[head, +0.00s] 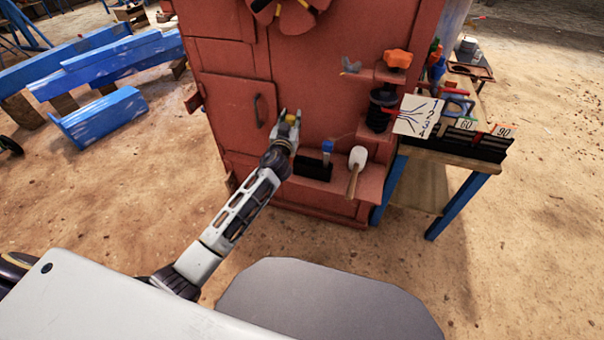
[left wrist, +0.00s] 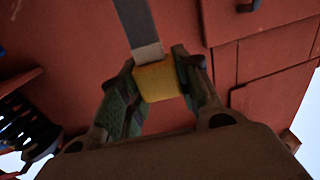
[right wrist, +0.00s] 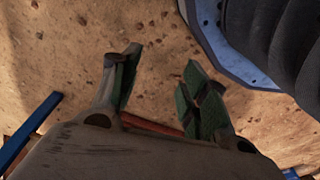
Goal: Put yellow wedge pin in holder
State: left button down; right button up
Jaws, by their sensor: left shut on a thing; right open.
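My left gripper (head: 289,128) is shut on the yellow wedge pin (head: 291,119) in front of the red crusher's face. In the left wrist view the pin's yellow head (left wrist: 158,82) sits between the two fingertips, and its flat grey shank (left wrist: 138,22) extends away from them. A black block (head: 313,167), which looks like the holder, stands on the small red ledge to the lower right of the gripper. A blue-topped pin (head: 327,147) stands upright at its right end. The pin is apart from the block. My right gripper (right wrist: 157,78) is open and empty above sandy ground.
A white-headed mallet (head: 356,160) lies on the ledge right of the block. The crusher (head: 235,70) has a handled door. A numbered card (head: 417,115), a black spring (head: 379,108) and an orange knob (head: 397,59) are farther right, beside a blue-legged table (head: 455,205).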

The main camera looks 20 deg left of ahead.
pick_arm(q)
jog(key=shift+d+r+m+h, duration=0.3)
jog(key=shift+d+h, duration=0.2)
jog(key=shift+d, duration=0.1)
jog(key=shift+d+r+m+h, duration=0.3)
jog(key=shift+d+r+h, duration=0.15)
jog(key=shift+d, duration=0.15)
jog(key=shift+d+r+m+h, duration=0.3)
jog(key=shift+d+h, duration=0.15)
jog(key=shift+d, duration=0.15)
pick_arm(e)
jog(key=shift+w+d+t, duration=0.15)
jog(key=shift+w+t, duration=0.15)
jog(key=shift+w, duration=0.25)
pick_arm(q)
jog(key=shift+f, duration=0.1)
jog(key=shift+f+b, duration=1.1)
jog(key=shift+f, duration=1.75)
pick_arm(e)
notch_tip(320, 180, up, 6)
jog(key=a, duration=0.1)
jog(key=shift+w+a+r, duration=0.15)
